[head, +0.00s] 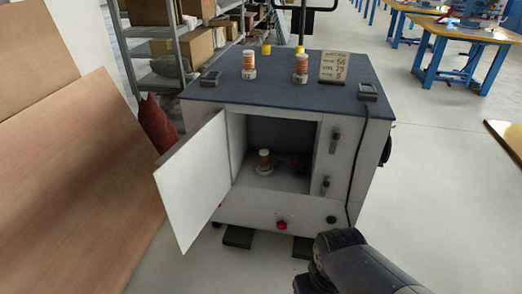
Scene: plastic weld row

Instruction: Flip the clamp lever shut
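A white cabinet (275,207) with a dark top stands in the middle of the head view. Two small dark levers show on its front, right of the opening: an upper one (335,140) and a lower one (325,185). Both look roughly upright. I cannot tell which of them, if either, is the clamp lever, or whether it is open or shut. Dark parts of my arm show at the bottom right, in front of the cabinet. My gripper is not in view.
The cabinet door (197,183) swings out to the left. An orange-and-white container (263,161) stands inside. Two similar containers and a number sign (333,67) stand on top. A dark cable hangs down the right side.

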